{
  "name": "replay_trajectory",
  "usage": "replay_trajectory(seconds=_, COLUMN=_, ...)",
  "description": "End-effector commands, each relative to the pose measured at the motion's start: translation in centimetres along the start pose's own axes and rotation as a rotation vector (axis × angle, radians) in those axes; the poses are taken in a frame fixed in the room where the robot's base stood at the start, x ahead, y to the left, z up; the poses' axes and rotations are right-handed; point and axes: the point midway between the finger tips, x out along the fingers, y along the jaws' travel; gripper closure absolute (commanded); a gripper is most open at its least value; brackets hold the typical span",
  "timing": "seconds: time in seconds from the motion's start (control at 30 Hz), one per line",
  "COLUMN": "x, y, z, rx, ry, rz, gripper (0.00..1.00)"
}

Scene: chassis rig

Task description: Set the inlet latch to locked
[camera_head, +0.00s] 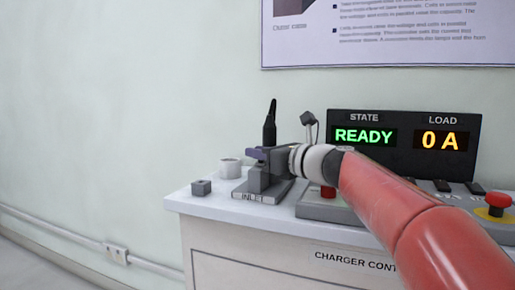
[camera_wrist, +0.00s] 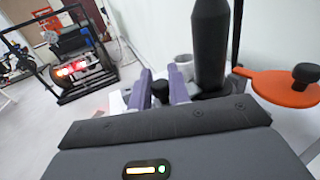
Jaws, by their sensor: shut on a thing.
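The inlet unit stands on a flat grey base plate (camera_head: 262,196) on the white cabinet, with a label that seems to read INLET. A black upright post (camera_head: 269,124) rises behind it; a thick black cylinder (camera_wrist: 210,45) shows in the wrist view. My gripper (camera_head: 262,155) is at the inlet unit, its arm reaching in from the right. In the wrist view its two purple fingers (camera_wrist: 161,88) are on either side of a small black knob (camera_wrist: 160,90), apparently the latch's, and shut on it. The gripper hides most of the latch, so its setting cannot be told.
A white cup (camera_head: 230,168) and a small grey block (camera_head: 201,188) stand left of the inlet. The display (camera_head: 404,142) reads READY and 0 A. A red emergency button (camera_head: 498,202) is at the right.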

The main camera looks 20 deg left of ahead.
Motion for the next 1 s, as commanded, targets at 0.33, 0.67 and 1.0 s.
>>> replay_trajectory(seconds=0.33, x=-0.1, y=-0.3, z=0.1, rx=-0.002, ry=-0.005, rz=-0.011, gripper=0.66)
replay_trajectory(seconds=0.67, x=-0.2, y=-0.2, z=0.1, rx=-0.002, ry=-0.004, rz=-0.008, gripper=0.61)
replay_trajectory(seconds=1.0, x=-5.2, y=-0.3, z=0.1, rx=-0.001, ry=-0.005, rz=-0.011, gripper=0.61)
